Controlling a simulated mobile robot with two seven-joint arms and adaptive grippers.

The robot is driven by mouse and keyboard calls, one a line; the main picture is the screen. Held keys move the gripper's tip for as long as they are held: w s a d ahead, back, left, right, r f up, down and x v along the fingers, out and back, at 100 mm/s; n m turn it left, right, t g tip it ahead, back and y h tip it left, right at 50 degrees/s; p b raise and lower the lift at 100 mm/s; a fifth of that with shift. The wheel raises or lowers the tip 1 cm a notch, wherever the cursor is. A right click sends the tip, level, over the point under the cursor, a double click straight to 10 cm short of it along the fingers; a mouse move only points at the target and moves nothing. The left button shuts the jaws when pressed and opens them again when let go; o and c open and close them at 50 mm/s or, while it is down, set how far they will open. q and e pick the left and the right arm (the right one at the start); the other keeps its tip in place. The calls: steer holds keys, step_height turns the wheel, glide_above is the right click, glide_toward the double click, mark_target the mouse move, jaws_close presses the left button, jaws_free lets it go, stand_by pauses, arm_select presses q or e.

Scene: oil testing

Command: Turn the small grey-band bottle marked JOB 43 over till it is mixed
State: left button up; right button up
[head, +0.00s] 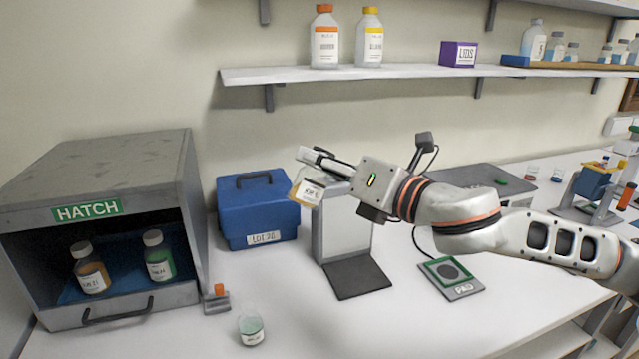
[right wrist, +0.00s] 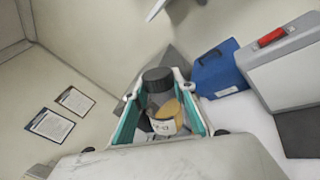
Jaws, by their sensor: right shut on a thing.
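My right gripper (head: 318,166) is shut on a small bottle (head: 306,192) with amber liquid and a white label, held up in the air above the bench, in front of a pale upright panel. The bottle is tilted; the gripper hides part of it, and its label is too small to read surely. In the right wrist view the bottle (right wrist: 163,118) sits between the two teal-lined fingers, its dark grey cap (right wrist: 158,79) showing beyond the amber body. My left gripper is not in view.
The pale panel (head: 335,235) has a dark base plate. A blue box (head: 258,210) stands left of it. The grey hatch (head: 110,190) holds two bottles. A small jar (head: 251,331) and an orange-topped holder (head: 217,300) stand in front. The pad (head: 452,277) lies right.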

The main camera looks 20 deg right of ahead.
steer(key=n, duration=0.4)
steer(key=shift+r+n, duration=0.1)
steer(key=shift+n, duration=1.3)
